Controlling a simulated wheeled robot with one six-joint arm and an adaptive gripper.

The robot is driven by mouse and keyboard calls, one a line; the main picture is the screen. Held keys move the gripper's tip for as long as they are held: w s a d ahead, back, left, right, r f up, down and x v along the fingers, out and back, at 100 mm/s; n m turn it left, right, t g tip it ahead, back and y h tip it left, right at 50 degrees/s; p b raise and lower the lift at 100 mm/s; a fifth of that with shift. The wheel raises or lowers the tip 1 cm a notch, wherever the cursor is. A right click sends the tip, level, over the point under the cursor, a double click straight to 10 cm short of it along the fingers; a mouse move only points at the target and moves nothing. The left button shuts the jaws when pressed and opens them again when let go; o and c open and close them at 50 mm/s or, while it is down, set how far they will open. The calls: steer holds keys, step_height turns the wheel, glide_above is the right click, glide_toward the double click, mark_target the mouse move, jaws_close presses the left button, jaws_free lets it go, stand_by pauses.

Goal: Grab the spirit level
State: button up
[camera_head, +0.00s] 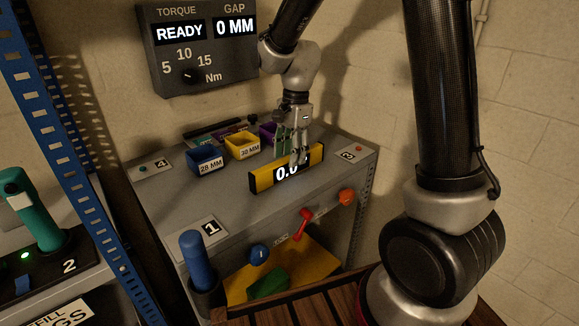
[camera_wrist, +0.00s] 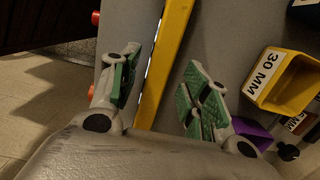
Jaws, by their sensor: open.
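The spirit level (camera_head: 264,181) is a yellow bar with black ends and a lit display, partly covered by my gripper. It stands on edge on the grey cabinet top in the head view. My gripper (camera_head: 297,156) points down over it, with a finger in front of the display. In the wrist view the yellow level (camera_wrist: 168,50) runs between the two green-padded fingers of my gripper (camera_wrist: 160,85). The fingers are open, with a visible gap on the right; the left finger is nearer the level. I cannot tell whether it touches.
Behind the level stand a blue bin (camera_head: 205,160) marked 28 MM, a yellow bin (camera_head: 242,146) marked 30 MM and a purple bin (camera_head: 267,132). A blue-handled tool (camera_head: 197,259) stands at the front left. The cabinet top (camera_head: 215,205) left of the level is mostly clear.

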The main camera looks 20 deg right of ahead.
steer(key=shift+s+a+f, duration=0.15)
steer(key=shift+f, duration=1.35)
jaws_close()
steer(key=shift+r, duration=0.1)
